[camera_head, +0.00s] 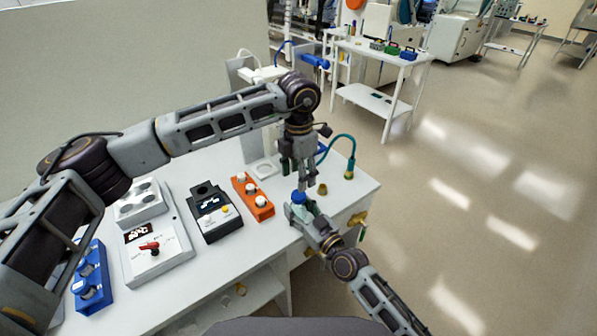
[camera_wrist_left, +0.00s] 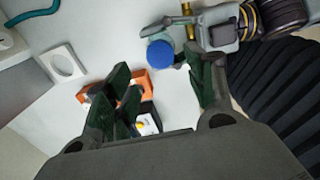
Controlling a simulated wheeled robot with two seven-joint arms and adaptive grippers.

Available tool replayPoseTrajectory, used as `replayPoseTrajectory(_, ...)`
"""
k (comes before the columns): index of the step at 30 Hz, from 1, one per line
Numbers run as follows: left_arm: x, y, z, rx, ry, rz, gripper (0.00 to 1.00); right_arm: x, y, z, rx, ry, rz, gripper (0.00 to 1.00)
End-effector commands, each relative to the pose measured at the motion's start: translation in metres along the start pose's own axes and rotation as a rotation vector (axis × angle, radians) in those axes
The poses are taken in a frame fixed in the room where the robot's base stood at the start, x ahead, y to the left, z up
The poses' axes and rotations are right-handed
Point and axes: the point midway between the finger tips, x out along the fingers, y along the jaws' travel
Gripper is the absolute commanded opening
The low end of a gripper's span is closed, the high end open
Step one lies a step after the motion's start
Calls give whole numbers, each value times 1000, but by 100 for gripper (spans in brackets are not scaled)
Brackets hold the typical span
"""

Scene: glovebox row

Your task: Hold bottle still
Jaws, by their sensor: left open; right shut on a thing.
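The bottle shows mainly as a blue cap (camera_head: 299,197) near the front right of the white table, with its lower part mostly hidden by my right gripper. My right gripper (camera_head: 300,211) is shut on the bottle from the front. My left gripper (camera_head: 299,180) points down just above the cap, open and empty. In the left wrist view the blue cap (camera_wrist_left: 160,53) is beyond the open fingers of my left gripper (camera_wrist_left: 165,95), apart from them. My right gripper (camera_wrist_left: 180,35) is beside the cap there.
An orange block with white round tops (camera_head: 252,196), a black device (camera_head: 213,212), a grey box with a red handle (camera_head: 156,250) and a blue rack (camera_head: 91,280) stand to the left. A teal hose (camera_head: 343,143) and a brass piece (camera_head: 322,189) are to the right.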

Motion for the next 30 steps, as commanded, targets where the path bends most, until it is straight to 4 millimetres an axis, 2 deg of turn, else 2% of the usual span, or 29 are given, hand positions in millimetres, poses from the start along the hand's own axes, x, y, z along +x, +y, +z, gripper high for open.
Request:
replayPoseTrajectory(18, 63, 0, 0, 0, 1, -1, 55, 0, 0, 0, 0, 0, 0, 0)
replayPoseTrajectory(24, 72, 0, 0, 0, 0, -1, 55, 0, 0, 0, 0, 0, 0, 0)
replayPoseTrajectory(30, 74, 0, 0, 1, 0, 0, 55, 0, 0, 0, 0, 0, 0, 0)
